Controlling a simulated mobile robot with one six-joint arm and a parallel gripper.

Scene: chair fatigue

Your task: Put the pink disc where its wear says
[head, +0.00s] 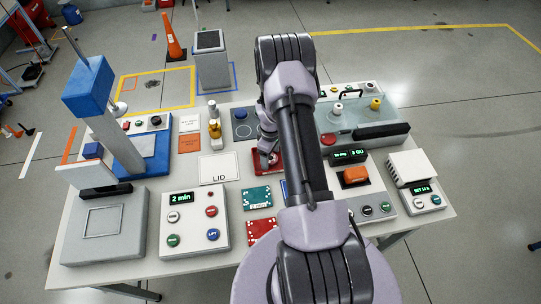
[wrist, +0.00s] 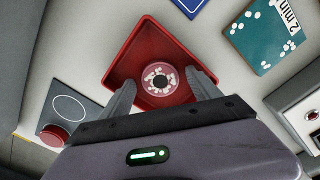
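The pink disc (wrist: 158,79) lies in a shallow red square tray (wrist: 150,47). It is translucent pink, with a dark centre and pale blotches around it. My gripper (wrist: 163,77) is open, with one finger on each side of the disc over the tray; contact cannot be told. In the head view my gripper (head: 267,147) is down at the red tray (head: 258,172), and my arm hides much of that area. A teal card (head: 257,197) with white blotches and "2 min" on it also shows in the wrist view (wrist: 266,36). A red blotched card (head: 261,231) lies nearer.
A console (head: 193,224) showing "2 min" stands left of the cards, beside a grey device (head: 105,230). A "LID" card (head: 218,168) lies behind it. A tall blue-topped press (head: 92,88) stands left. A clear tank (head: 362,112) and another console (head: 416,183) stand right.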

